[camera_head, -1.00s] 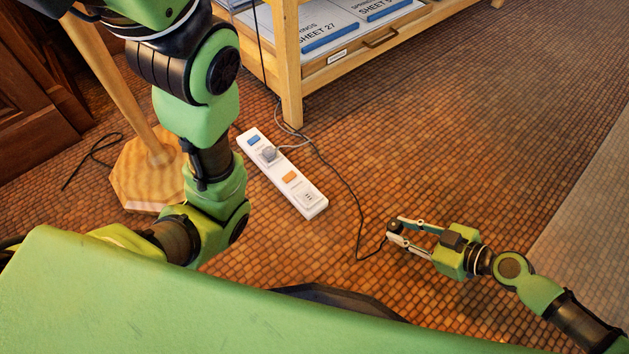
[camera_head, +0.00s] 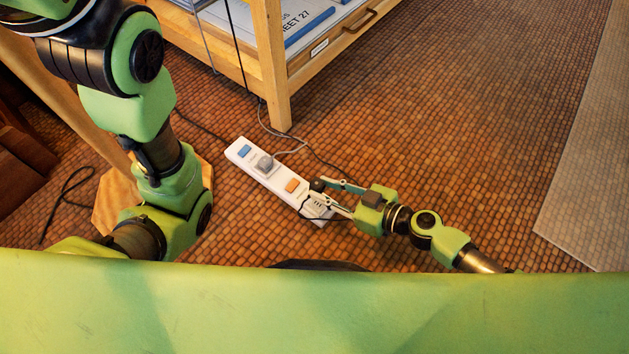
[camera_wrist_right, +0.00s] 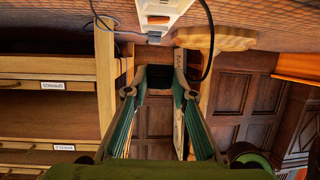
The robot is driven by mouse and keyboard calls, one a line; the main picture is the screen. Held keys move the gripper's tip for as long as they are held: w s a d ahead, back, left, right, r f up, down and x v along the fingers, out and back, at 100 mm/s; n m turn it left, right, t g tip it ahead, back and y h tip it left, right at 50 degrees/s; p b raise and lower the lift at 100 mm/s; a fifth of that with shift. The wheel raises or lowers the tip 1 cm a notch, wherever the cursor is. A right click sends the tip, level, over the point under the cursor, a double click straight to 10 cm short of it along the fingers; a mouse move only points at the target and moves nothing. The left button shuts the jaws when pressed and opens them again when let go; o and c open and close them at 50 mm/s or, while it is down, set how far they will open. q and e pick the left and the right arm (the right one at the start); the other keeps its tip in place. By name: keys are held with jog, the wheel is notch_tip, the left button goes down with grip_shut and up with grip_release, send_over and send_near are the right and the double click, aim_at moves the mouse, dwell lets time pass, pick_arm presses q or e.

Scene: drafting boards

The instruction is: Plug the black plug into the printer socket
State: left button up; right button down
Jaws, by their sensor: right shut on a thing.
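The white power strip (camera_head: 240,153) lies on the floor and shows at the top of the right wrist view (camera_wrist_right: 165,8). A grey plug (camera_head: 265,164) sits in its far socket, beside a blue switch. The socket (camera_head: 318,206) at the near end, past the orange switch (camera_head: 292,186), is partly covered by my right gripper (camera_head: 322,194). That gripper is shut on the black plug (camera_head: 317,185), at or just above the strip's near end; I cannot tell whether they touch. The plug also shows dark between the fingers in the wrist view (camera_wrist_right: 159,78). The strip's labels are unreadable. My left gripper is out of view.
A wooden drawer cabinet (camera_head: 275,80) stands behind the strip, its leg close to the cords. A grey cord (camera_head: 292,150) and a dark cord run beside the strip. A wooden stand base (camera_head: 108,207) is at left.

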aim_at(326, 208)
jog(key=shift+d+f+b, duration=0.1)
jog(key=shift+f+b, duration=0.4)
jog(key=shift+f, duration=0.15)
notch_tip(326, 208, down, 2)
jog(key=shift+b, duration=0.8)
notch_tip(326, 208, down, 2)
jog(key=shift+b, duration=0.8)
jog(key=shift+f+b, duration=0.7)
jog(key=shift+b, duration=0.1)
jog(key=shift+s+d+b, duration=0.1)
jog(key=shift+b, duration=0.2)
jog(key=shift+f+b, duration=0.5)
jog(key=shift+b, duration=0.65)
